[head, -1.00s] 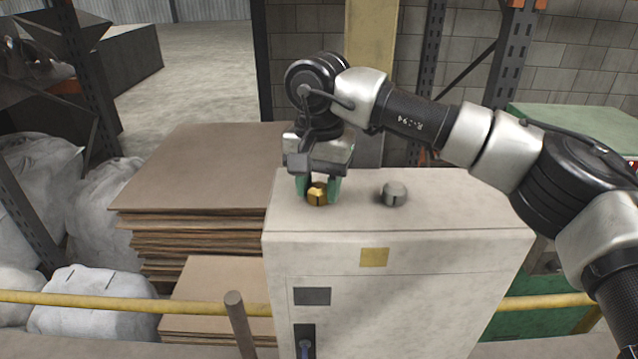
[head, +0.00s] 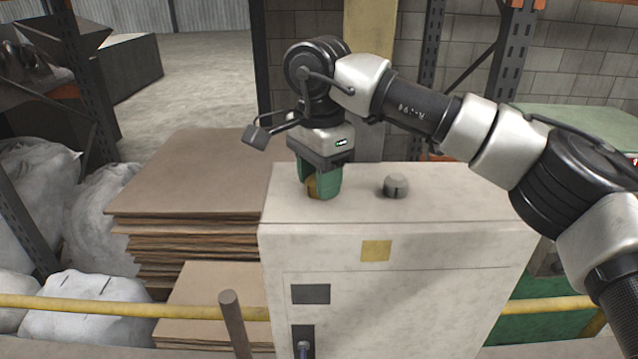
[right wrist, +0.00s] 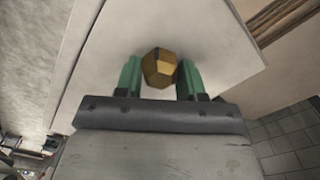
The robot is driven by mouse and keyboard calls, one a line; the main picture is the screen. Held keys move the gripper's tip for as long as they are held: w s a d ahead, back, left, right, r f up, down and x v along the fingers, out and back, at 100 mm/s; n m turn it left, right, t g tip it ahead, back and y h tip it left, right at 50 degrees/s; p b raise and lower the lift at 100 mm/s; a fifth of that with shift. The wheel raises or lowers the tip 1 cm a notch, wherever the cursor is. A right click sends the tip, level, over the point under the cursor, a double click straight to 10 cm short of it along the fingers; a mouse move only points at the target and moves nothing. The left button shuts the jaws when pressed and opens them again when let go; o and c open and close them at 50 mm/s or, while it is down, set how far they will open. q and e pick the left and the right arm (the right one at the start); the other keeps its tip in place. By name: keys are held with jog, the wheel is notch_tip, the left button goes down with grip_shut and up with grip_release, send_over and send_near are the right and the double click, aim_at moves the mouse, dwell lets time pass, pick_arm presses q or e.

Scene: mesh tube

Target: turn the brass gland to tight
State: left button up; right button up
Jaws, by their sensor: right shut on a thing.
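The brass gland (head: 312,187) sits on top of the pale cabinet (head: 450,200), near its back left corner. It is largely hidden by green fingers in the head view. In the right wrist view the gland (right wrist: 158,68) shows as a faceted brass nut between the two green fingers. My right gripper (head: 318,188) points down from above and is shut on the gland. I cannot read from these frames how tight the gland is. My left gripper is not in view.
A grey slotted knob (head: 396,187) stands on the cabinet top, right of the gland. Stacked brown sheets (head: 190,185) lie to the left. A yellow rail (head: 130,306) crosses in front, with a grey post (head: 233,318). White sacks (head: 85,300) sit at the left.

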jog(key=m+b, duration=0.1)
jog(key=m, duration=0.2)
jog(key=shift+m, duration=0.3)
jog(key=m+b, duration=0.1)
jog(key=m, duration=0.2)
jog(key=shift+s+m, duration=0.1)
jog(key=shift+m, duration=0.2)
jog(key=m+b, duration=0.1)
jog(key=m, duration=0.2)
jog(key=shift+r+m, duration=0.1)
jog(key=shift+m, duration=0.3)
jog(key=m+b, duration=0.1)
jog(key=m, duration=0.3)
jog(key=shift+s, duration=0.1)
jog(key=m+b, duration=0.2)
jog(key=m, duration=0.5)
jog(key=m+b, duration=0.2)
jog(key=m, duration=0.3)
jog(key=shift+a+r+m, duration=0.1)
jog(key=shift+a+m, duration=0.05)
jog(key=shift+m, duration=0.25)
jog(key=o, duration=0.9)
